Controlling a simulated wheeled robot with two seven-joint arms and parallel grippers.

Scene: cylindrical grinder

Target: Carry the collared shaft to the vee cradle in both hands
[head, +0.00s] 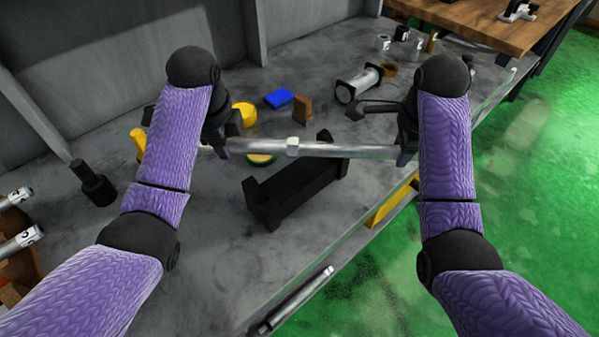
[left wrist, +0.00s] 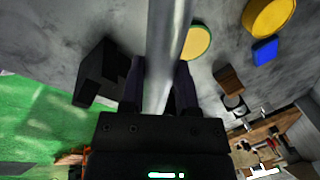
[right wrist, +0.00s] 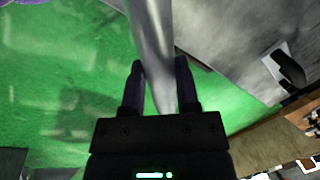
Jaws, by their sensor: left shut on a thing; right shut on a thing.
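The collared shaft (head: 330,149) is a long silver rod with a lighter collar (head: 293,146) near its middle. It is held about level above the bench. My left gripper (head: 222,146) is shut on its left part, and the shaft (left wrist: 166,50) runs between the fingers in the left wrist view. My right gripper (head: 402,152) is shut near its right end; the shaft (right wrist: 152,40) also shows between the fingers in the right wrist view. The black vee cradle (head: 290,192) stands on the bench, below and nearer than the shaft, with a raised block at each end.
The grey bench (head: 200,270) holds a blue block (head: 279,97), a brown block (head: 302,109), yellow round pieces (head: 244,114) and a silver cylinder with black ends (head: 358,84) behind the shaft. A black stepped part (head: 92,183) stands at left. Green floor (head: 520,220) lies beyond the right edge.

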